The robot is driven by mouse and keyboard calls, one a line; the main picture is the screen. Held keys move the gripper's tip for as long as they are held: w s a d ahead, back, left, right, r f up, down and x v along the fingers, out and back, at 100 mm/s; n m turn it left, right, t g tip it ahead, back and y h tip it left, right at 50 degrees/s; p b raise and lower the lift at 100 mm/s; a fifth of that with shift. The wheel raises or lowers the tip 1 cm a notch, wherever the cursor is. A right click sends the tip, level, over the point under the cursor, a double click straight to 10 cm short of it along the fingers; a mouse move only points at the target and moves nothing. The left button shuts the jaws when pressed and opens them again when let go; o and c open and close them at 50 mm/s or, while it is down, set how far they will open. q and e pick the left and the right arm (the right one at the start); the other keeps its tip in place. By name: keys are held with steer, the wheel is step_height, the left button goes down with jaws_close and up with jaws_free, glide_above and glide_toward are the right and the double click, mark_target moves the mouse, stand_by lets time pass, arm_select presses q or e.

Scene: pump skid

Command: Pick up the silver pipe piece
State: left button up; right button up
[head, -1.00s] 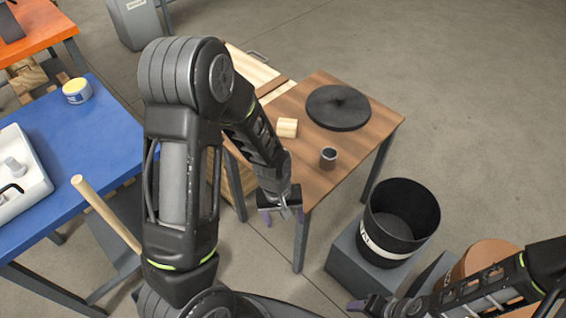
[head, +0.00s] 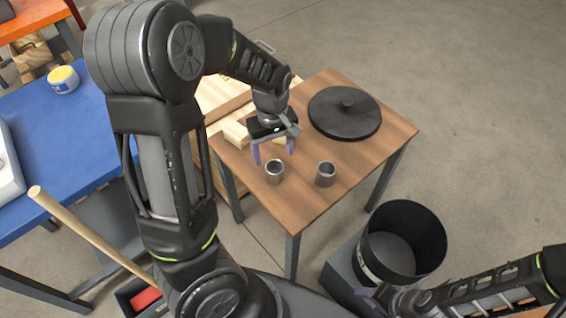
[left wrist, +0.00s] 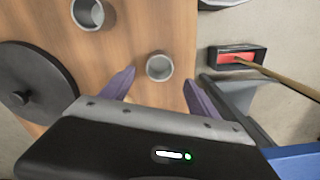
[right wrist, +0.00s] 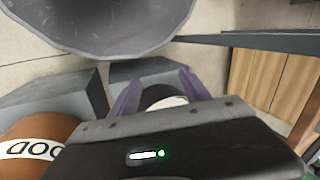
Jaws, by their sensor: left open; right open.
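Two short grey, open-topped pipe pieces stand upright on the wooden table. The left one (head: 275,172) is below my left gripper (head: 273,153); it also shows in the left wrist view (left wrist: 159,68), just beyond and between the open fingertips. The right one (head: 326,174) stands a short way to its right and shows at the top of the left wrist view (left wrist: 87,14). Both look silver-grey, and I cannot tell them apart by material. My left gripper is open and empty, fingers pointing down. My right gripper (right wrist: 160,82) is open and empty, low beside the black bin.
A round black lid (head: 345,111) lies at the table's (head: 300,215) back right. Pale wooden blocks (head: 236,134) are behind my left gripper. A black bin (head: 402,240) stands right of the table. A blue table (head: 50,140) and a wooden rod (head: 90,232) are at left.

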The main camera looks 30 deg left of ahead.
mark_target(275, 169)
arm_select(q)
steer(key=shift+s, duration=0.15)
steer(key=shift+f, duration=1.25)
steer(key=shift+b, duration=0.3)
steer(key=shift+f+b, duration=0.55)
steer(key=shift+f, duration=2.1)
jaws_close()
steer(key=shift+r, duration=0.1)
